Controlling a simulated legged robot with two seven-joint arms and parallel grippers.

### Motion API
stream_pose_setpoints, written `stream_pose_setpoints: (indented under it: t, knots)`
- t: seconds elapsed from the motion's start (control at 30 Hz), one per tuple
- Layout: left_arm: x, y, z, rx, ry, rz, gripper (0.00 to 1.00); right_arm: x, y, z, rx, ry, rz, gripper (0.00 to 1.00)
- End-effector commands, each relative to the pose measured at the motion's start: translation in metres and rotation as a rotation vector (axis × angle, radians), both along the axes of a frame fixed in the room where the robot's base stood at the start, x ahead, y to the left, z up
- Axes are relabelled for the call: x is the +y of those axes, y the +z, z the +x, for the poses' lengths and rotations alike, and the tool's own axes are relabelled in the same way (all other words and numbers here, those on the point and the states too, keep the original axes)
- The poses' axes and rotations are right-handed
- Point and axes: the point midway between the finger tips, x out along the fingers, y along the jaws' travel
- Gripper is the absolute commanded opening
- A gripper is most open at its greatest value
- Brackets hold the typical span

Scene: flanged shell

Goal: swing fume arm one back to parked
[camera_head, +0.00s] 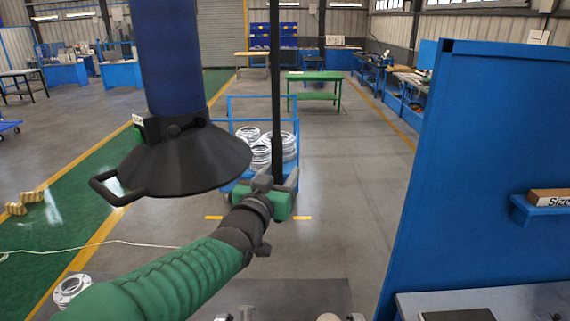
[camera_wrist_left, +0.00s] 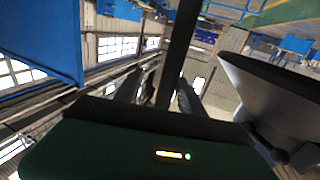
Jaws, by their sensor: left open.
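The fume arm (camera_head: 172,60) hangs from the top left of the head view as a thick blue tube. It ends in a black cone hood (camera_head: 185,160) with a black loop handle (camera_head: 103,187) on its left side. A small white label sits on the hood's collar, its text too small to read. The hood also shows at the right of the left wrist view (camera_wrist_left: 275,100). My left gripper (camera_head: 272,180) is open, right of the hood and apart from the handle. A dark upright pole (camera_head: 275,80) lines up between its fingers; contact cannot be told. My right gripper is out of view.
A tall blue panel (camera_head: 490,150) with a small shelf stands close on the right. A blue cart (camera_head: 233,110) with metal flanges stands behind my left gripper. A flange (camera_head: 72,288) lies at the lower left. Grey floor (camera_head: 345,220) is clear between cart and panel.

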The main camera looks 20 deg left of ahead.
Motion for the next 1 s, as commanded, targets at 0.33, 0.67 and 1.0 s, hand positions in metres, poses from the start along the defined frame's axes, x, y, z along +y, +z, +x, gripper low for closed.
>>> stream_pose_setpoints:
  t: [0.33, 0.67, 1.0]
  knots:
    - [0.005, 0.000, 0.045, 0.000, -0.001, -0.003, 0.45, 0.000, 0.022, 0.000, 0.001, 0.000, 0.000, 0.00]
    - [0.001, 0.000, 0.044, -0.001, 0.000, -0.001, 0.34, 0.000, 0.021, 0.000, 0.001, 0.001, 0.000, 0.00]
    - [0.001, 0.000, 0.044, -0.003, -0.003, -0.002, 0.00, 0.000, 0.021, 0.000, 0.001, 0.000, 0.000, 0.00]
